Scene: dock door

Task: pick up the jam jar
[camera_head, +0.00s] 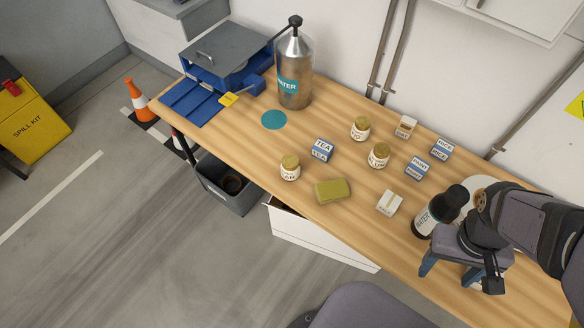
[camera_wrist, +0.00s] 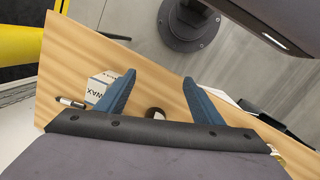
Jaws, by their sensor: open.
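Three small jars with gold lids and white labels stand on the wooden table: one at the front left (camera_head: 290,168), one at the back (camera_head: 360,128) and one in the middle (camera_head: 379,155). The labels are too small to tell surely which is the jam jar. My gripper (camera_head: 460,274) is at the right end of the table, well to the right of all three jars. In the wrist view my gripper (camera_wrist: 158,92) is open, its blue fingers apart with nothing held between them.
A dark bottle (camera_head: 425,220) stands close beside my gripper. Small boxes, including a tea box (camera_head: 322,150), and a green-yellow block (camera_head: 332,191) lie around the jars. A metal water flask (camera_head: 294,75) stands behind. A box marked WAX (camera_wrist: 100,88) is near the left finger.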

